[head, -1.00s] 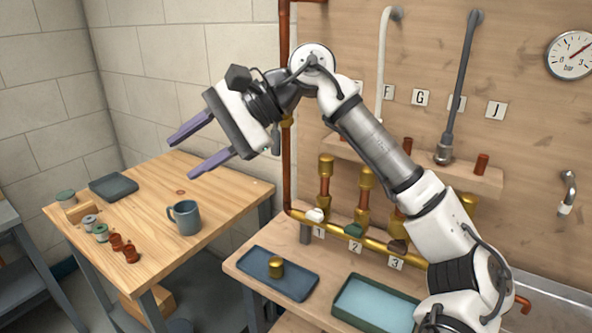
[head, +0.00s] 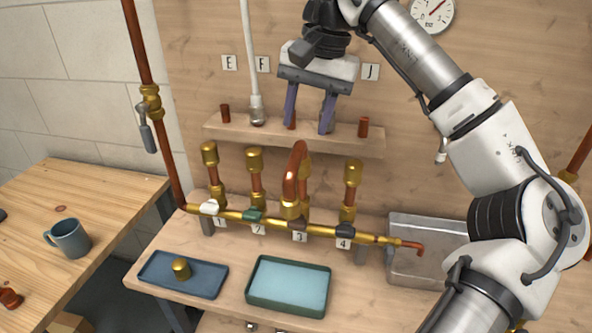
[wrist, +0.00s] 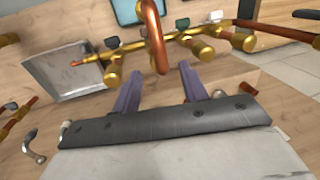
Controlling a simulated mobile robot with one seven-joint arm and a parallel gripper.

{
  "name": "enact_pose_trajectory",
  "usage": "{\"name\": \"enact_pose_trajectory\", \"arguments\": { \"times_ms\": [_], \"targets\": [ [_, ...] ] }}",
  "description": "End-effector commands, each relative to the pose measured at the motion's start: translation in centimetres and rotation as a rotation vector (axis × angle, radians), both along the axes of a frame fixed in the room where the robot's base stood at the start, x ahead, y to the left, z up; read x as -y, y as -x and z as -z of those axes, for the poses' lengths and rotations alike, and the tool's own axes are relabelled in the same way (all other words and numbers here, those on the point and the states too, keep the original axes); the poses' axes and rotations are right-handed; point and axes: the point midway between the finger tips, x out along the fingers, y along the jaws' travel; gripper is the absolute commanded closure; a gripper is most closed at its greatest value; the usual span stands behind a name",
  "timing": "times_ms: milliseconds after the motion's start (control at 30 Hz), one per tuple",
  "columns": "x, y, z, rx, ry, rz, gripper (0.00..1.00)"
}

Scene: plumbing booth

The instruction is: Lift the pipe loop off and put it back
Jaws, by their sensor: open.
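The pipe loop (head: 291,180) is a copper U-bend standing upright on the brass manifold (head: 270,222), at the outlet with tag 3. It also shows in the wrist view (wrist: 155,40), just beyond my fingertips. My gripper (head: 307,130) is open and empty, its purple fingers pointing down close above the loop. In the wrist view my gripper (wrist: 160,68) has the loop roughly in line with its gap. I cannot tell whether the fingers touch it. The loop's far leg is partly hidden.
Brass-capped outlets (head: 254,160) stand either side of the loop. A wooden shelf (head: 230,133) with copper stubs is behind. A blue tray (head: 150,270) with a brass cap and a green tray (head: 250,290) lie in front. A metal basin (head: 400,262) is at right.

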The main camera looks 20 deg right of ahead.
Motion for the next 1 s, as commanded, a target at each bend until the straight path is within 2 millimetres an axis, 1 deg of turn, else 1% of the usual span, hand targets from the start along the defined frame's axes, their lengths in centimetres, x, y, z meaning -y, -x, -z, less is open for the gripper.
{"name": "enact_pose_trajectory", "arguments": {
  "times_ms": [33, 100, 267, 333, 500, 600, 700, 867, 933, 1000],
  "targets": [
    [-0.1, 0.0, 0.7, -0.003, 0.002, 0.001, 0.57],
    [-0.2, -0.1, 1.5, -0.001, 0.001, 0.002, 0.57],
    [-0.4, -0.2, 2.4, -0.002, 0.001, 0.002, 0.57],
    [-0.5, -0.3, 3.1, -0.003, 0.0, 0.002, 0.57],
    [-1.0, -0.6, 5.7, -0.002, -0.001, 0.001, 0.57],
    [-1.2, -0.7, 6.7, -0.001, -0.001, 0.001, 0.57],
    [-1.3, -0.8, 7.2, 0.001, -0.001, 0.002, 0.57],
    [-1.3, -0.8, 7.2, 0.001, -0.001, 0.002, 0.57],
    [-1.3, -0.8, 7.2, 0.001, -0.001, 0.002, 0.63],
    [-1.3, -0.8, 7.2, 0.001, 0.0, 0.001, 0.72]
  ]
}}
